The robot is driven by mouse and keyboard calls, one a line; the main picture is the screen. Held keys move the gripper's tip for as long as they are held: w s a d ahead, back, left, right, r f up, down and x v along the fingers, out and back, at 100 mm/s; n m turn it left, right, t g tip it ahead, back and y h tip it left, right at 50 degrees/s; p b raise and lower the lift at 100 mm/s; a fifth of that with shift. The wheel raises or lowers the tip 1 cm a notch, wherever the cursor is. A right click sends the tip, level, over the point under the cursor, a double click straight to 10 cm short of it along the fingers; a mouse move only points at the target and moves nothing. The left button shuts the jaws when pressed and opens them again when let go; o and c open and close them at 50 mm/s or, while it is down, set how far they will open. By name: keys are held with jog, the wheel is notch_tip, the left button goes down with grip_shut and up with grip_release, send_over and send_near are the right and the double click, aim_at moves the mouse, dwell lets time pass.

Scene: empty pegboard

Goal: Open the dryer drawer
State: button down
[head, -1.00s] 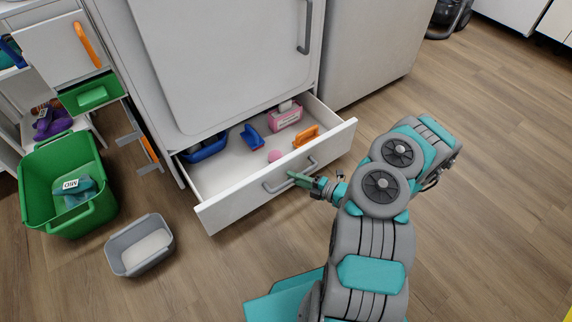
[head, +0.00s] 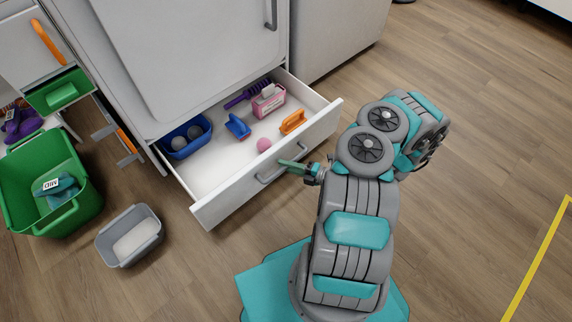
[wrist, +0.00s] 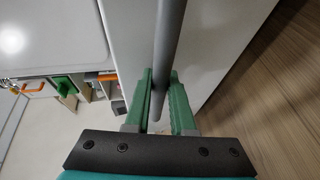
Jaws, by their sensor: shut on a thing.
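The dryer drawer (head: 222,191) is pulled out below the white dryer (head: 190,55) in the head view. Its front panel carries a grey bar handle (head: 268,177). My gripper (head: 290,165) is at the right part of this handle. In the wrist view the green fingers of my gripper (wrist: 160,105) are on both sides of the grey handle bar (wrist: 168,45), shut on it. Inside the drawer lie a blue bowl (head: 180,148) with grey balls, a blue brush-like item (head: 237,126), a pink-and-white box (head: 268,101), an orange item (head: 292,121), a pink ball (head: 264,145) and a purple item (head: 245,94).
A green bin (head: 50,190) and a grey tub (head: 130,236) stand on the floor at the left. A small open cabinet drawer with a green tray (head: 60,92) is at the upper left. The wooden floor at the right is clear, with a yellow line (head: 540,255).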

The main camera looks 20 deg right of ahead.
jog(key=c, duration=0.8)
grip_release()
jog(key=shift+o, duration=0.2)
jog(key=shift+d, duration=0.1)
jog(key=v, duration=0.7)
jog(key=shift+s+d+p, duration=0.2)
jog(key=shift+s+p, duration=0.1)
jog(key=shift+p, duration=0.15)
